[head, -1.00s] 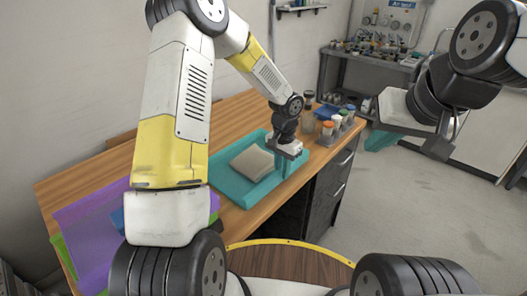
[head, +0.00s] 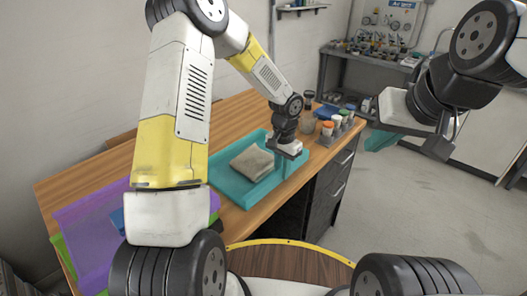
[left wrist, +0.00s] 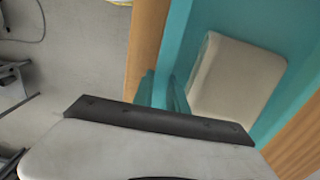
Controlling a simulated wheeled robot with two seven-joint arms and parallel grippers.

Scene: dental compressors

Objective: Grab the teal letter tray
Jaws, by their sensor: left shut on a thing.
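The teal letter tray (head: 232,190) lies on the wooden desk, with a beige block-like item (head: 252,162) inside it. My left gripper (head: 284,165) points down at the tray's right-hand side. In the left wrist view its teal fingers (left wrist: 162,92) are shut on the rim of the tray (left wrist: 180,40), and the beige item (left wrist: 232,75) lies just beside them. My right gripper (head: 381,140) hangs over the floor at the right, away from the desk. Its finger gap is not clear.
Purple (head: 85,225) and green trays stand at the desk's near left, partly behind my left arm. Bottles and a grey holder with several capped containers (head: 333,128) stand beyond the teal tray. A cluttered workbench (head: 375,58) is at the back. Floor at right is clear.

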